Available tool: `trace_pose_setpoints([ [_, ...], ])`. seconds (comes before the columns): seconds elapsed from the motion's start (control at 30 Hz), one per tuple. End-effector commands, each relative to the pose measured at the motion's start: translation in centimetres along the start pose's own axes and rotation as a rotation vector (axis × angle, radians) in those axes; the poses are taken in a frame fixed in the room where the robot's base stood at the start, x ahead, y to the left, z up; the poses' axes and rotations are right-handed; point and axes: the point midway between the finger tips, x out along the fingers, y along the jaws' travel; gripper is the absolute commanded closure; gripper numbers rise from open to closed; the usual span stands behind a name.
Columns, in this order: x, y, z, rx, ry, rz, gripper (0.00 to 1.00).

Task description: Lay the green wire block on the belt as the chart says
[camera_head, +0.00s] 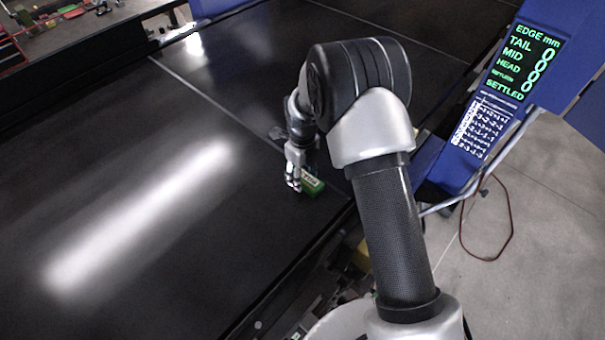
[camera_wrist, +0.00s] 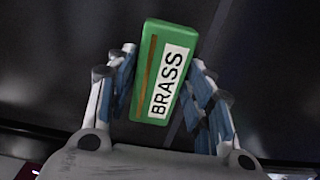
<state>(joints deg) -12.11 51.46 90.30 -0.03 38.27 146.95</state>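The green wire block (camera_head: 312,184) is near the belt's right edge; I cannot tell whether it touches the belt (camera_head: 120,170). In the wrist view the block (camera_wrist: 147,60) carries a brown strip and a white label reading BRASS. My gripper (camera_head: 293,183) points down at the block's left end. In the wrist view the fingers of my gripper (camera_wrist: 160,75) stand on either side of the block, which sits slanted between them. They are close to its sides, but contact is not clear. The chart (camera_head: 482,128) is on a blue panel at right; its small rows are unreadable.
A display (camera_head: 524,63) above the chart reads EDGE mm, with zeros beside TAIL, MID and HEAD, and SETTLED at the bottom. A seam line crosses the belt behind my gripper. The belt to the left is bare. A blue frame stands at right.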

Motion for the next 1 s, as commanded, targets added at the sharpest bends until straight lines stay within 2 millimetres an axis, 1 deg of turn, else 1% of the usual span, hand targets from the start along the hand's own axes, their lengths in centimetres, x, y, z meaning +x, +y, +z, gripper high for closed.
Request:
trace_pose_setpoints([
  [0.03,0.0,0.0,0.0,0.000,0.000,0.000,0.46],
  [0.13,0.0,0.0,0.0,0.000,0.000,0.000,0.40],
  [0.17,0.0,0.0,0.0,0.000,0.000,0.000,0.39],
  [0.43,-0.1,0.0,0.0,0.000,0.000,0.000,0.39],
  [0.57,-0.6,0.0,0.0,0.000,0.000,0.000,0.39],
  [0.67,-2.3,-0.1,0.1,0.000,-0.002,-0.002,0.39],
  [0.8,-5.5,0.0,0.1,0.000,-0.003,-0.002,0.39],
  [1.0,-9.3,-0.1,0.1,0.000,-0.003,-0.002,0.39],
])
